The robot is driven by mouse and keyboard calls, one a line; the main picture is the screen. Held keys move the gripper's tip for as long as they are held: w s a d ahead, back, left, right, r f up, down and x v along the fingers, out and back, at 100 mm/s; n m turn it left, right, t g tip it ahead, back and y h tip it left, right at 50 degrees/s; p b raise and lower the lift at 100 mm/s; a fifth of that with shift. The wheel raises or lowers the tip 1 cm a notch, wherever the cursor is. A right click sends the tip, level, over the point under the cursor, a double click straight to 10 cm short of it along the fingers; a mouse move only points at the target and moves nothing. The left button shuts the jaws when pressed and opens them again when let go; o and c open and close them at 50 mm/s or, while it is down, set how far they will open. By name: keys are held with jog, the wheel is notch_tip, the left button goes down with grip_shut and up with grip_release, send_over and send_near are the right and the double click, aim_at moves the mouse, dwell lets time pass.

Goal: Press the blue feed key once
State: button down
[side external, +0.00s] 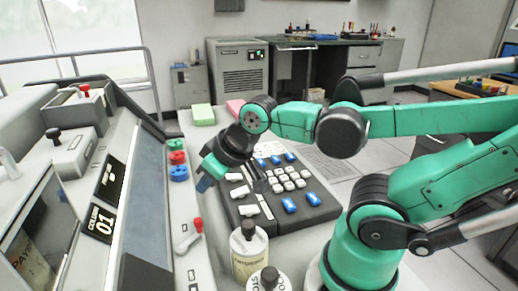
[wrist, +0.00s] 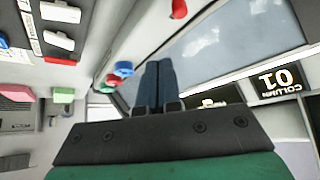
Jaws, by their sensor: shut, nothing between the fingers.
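A blue key (side external: 179,173) sits at the near end of a short row on the machine's sloped light panel, with a green key (side external: 176,145) and a red key (side external: 178,158) beyond it. The blue key also shows in the wrist view (wrist: 122,68), left of the fingers. My gripper (side external: 203,185) is shut and empty, its dark blue fingers pointing down and left, just right of the blue key and apart from it in the picture. In the wrist view the closed fingers (wrist: 160,85) lie side by side. I cannot read a label on the key.
A black keypad (side external: 290,212) with white and blue keys lies right of my gripper. A red-knobbed lever (side external: 197,226) stands nearer the camera. A labelled bottle (side external: 249,255) stands in front. A black display reading 01 (side external: 101,222) is at left.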

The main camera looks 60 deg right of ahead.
jog(key=w+d+r+m+h, duration=0.1)
jog(key=w+d+m, duration=0.1)
jog(key=d+m, duration=0.35)
jog(key=m+h, duration=0.5)
jog(key=m, duration=0.7)
send_over(291, 157)
jog(key=shift+r+n, duration=0.1)
jog(key=shift+n, duration=0.15)
jog(key=shift+f, duration=4.45)
jog(key=shift+f, duration=0.4)
